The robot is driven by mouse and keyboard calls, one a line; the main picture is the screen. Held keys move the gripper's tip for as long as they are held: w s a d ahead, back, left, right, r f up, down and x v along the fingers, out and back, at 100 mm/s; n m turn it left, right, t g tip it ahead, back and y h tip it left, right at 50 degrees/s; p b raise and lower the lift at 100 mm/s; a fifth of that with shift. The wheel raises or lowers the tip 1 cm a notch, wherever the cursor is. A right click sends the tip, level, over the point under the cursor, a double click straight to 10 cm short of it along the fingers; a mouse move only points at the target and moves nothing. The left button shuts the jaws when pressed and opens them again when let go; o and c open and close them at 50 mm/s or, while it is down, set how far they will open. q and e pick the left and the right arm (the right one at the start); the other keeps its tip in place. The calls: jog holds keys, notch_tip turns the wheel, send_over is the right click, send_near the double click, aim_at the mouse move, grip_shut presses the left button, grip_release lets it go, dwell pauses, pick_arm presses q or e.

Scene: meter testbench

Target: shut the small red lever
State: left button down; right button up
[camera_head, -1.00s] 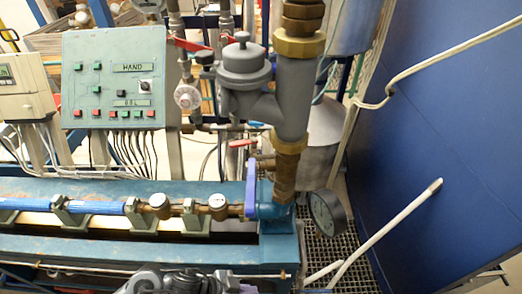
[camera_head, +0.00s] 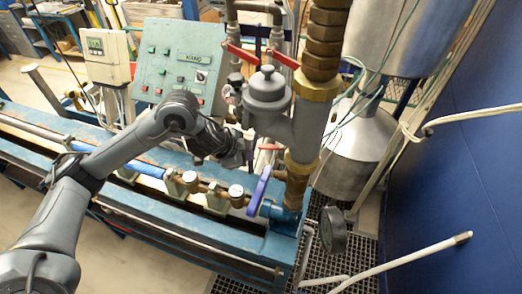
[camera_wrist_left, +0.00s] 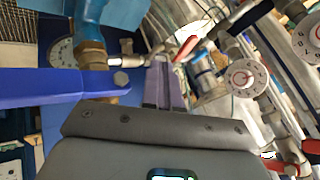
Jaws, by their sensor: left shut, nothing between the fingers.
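The small red lever (camera_head: 269,147) sits on pipework just below the grey valve body in the head view. In the left wrist view a red lever (camera_wrist_left: 187,47), likely the same one, shows just beyond the fingertips. My left gripper (camera_head: 243,155) is immediately left of the small red lever. In the left wrist view its fingers (camera_wrist_left: 163,68) are together and empty, with the tips near the red lever. I cannot tell whether they touch it. My right gripper is in neither view.
A blue lever (camera_head: 259,190) stands below; it is large at left in the wrist view (camera_wrist_left: 50,88). Two larger red handles (camera_head: 240,53) are above. The grey valve body (camera_head: 268,92), control box (camera_head: 172,62) and gauge (camera_head: 333,230) crowd the surroundings.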

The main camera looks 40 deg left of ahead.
aim_at(271, 147)
pick_arm(q)
jog(key=w+a+f+b, duration=0.1)
jog(key=w+a+f, duration=0.1)
jog(key=w+f, duration=0.4)
jog(key=shift+w+f, duration=0.35)
jog(key=shift+w, duration=0.75)
